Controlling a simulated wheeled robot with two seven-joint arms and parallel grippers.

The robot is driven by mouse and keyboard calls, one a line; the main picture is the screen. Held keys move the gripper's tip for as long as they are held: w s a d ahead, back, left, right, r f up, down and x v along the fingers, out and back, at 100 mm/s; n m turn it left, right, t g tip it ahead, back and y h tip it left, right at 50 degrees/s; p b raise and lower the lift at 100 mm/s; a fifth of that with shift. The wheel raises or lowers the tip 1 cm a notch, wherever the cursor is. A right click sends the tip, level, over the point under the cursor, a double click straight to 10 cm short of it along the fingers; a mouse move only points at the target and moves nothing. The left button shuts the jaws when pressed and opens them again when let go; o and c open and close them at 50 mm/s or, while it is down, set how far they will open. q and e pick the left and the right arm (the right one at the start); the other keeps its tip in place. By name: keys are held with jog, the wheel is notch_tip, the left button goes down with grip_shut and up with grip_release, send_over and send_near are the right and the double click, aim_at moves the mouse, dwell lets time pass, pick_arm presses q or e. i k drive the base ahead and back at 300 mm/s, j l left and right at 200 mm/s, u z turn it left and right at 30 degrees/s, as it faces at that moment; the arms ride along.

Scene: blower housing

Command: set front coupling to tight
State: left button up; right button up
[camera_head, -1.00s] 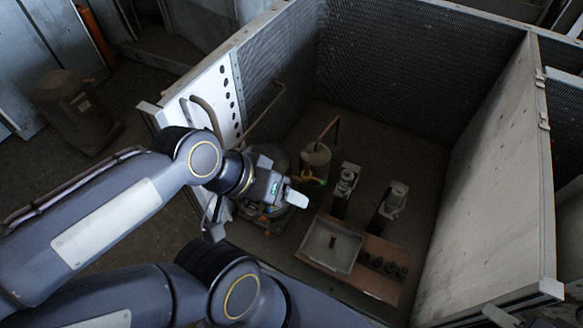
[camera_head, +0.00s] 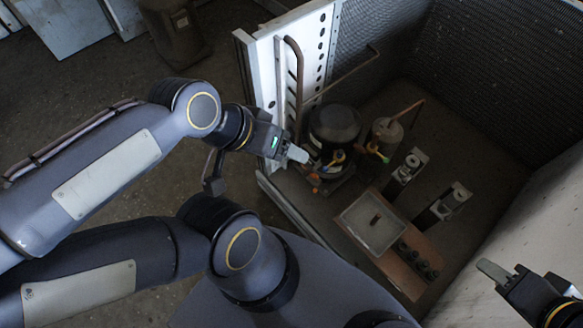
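I cannot tell which part is the front coupling. A dark round vessel (camera_head: 334,124) stands inside the housing by its left wall, with small orange and yellow fittings (camera_head: 337,158) at its near side. A smaller tank (camera_head: 386,133) with a brown pipe and a yellow-green fitting stands to its right. My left gripper (camera_head: 297,153) points right beside the vessel's near fittings; contact cannot be told. Only one pale finger shows clearly. My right gripper (camera_head: 493,272) is at the lower right, in front of the pale right panel, away from the fittings. Its finger gap is not clear.
A shallow tray (camera_head: 372,226) sits on a brown base with several dark round sockets beside it. Two grey block-like devices (camera_head: 408,168) stand behind it. Dark mesh walls (camera_head: 490,70) enclose the back.

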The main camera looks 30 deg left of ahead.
aim_at(326, 169)
jog(key=u, duration=0.8)
jog(key=i+j+u, duration=0.2)
jog(key=j, duration=0.2)
jog(key=i+j+u, duration=0.15)
jog(key=i+j, duration=0.15)
